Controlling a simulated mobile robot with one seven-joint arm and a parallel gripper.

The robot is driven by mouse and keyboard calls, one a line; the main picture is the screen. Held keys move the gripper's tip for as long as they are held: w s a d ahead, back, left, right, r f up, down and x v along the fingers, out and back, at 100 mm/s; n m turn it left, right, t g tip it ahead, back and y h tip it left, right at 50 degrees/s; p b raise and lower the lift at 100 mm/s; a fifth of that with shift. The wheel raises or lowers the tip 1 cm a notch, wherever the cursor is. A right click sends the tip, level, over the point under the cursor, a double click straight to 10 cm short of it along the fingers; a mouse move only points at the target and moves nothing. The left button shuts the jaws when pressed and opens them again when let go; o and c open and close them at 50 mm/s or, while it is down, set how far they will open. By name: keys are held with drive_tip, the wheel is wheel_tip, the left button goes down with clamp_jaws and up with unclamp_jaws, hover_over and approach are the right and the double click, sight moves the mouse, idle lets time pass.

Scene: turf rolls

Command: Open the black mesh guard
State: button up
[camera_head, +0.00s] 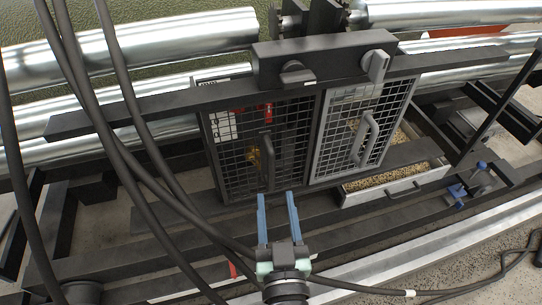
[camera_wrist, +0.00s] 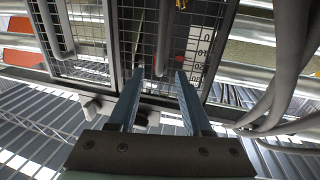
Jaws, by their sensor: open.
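The black mesh guard (camera_head: 238,172) stands shut in the dark frame, with a black upright bar handle (camera_head: 267,160) on its front. In the wrist view the guard (camera_wrist: 130,35) fills the top middle, and its handle (camera_wrist: 165,35) hangs just beyond my fingertips. My gripper (camera_head: 276,197) is open and empty, its two blue fingers pointing at the guard's lower edge, below the handle. It also shows in the wrist view (camera_wrist: 159,73), with the handle roughly in line with the gap between the fingers. I see no contact with the handle.
A grey mesh guard (camera_head: 365,135) with its own handle is right of the black one. A black knob (camera_head: 297,72) and grey knob (camera_head: 375,65) sit on the housing above. Thick black cables (camera_head: 130,150) hang at left. A tray of grain-like bits (camera_head: 395,187) is lower right.

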sight(271, 167)
drive_tip(key=w, duration=0.3)
drive_tip(key=w+p, duration=0.1)
drive_tip(key=w, duration=0.2)
drive_tip(key=w+p, duration=0.1)
drive_tip(key=w, duration=0.3)
drive_tip(key=shift+a, duration=0.3)
clamp_jaws()
idle(1.0)
